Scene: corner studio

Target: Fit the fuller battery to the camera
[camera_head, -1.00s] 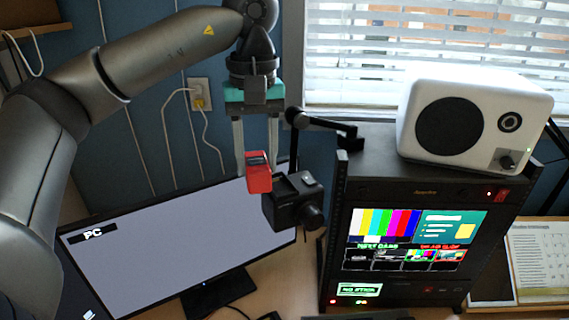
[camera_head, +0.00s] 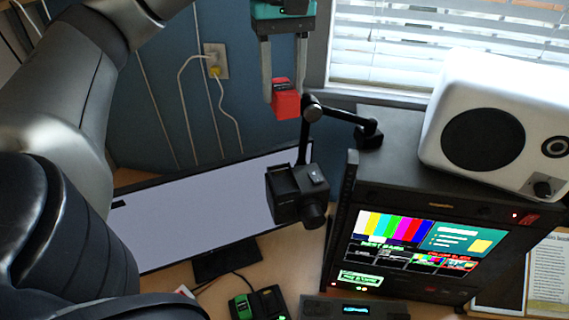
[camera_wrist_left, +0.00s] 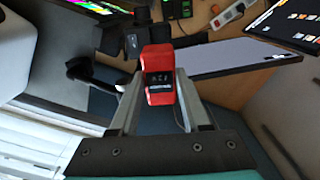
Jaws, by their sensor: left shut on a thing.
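My left gripper (camera_head: 285,90) is shut on a red battery (camera_head: 286,104), which hangs between its fingertips. The battery also shows in the left wrist view (camera_wrist_left: 158,78), with a small dark display on one face. The black camera (camera_head: 298,196) sits on a jointed mount arm (camera_head: 312,118), below the battery in the head view and apart from it. An open bay shows on the camera's upper left side. A green battery (camera_head: 242,307) sits at a dark charger (camera_head: 267,302) on the desk. My right gripper is not in view.
A wide monitor (camera_head: 165,222) stands behind and left of the camera. A black rack (camera_head: 395,178) with lit screens and a white speaker (camera_head: 490,125) on top stands to the right. A wall outlet (camera_head: 216,61) with cables is behind.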

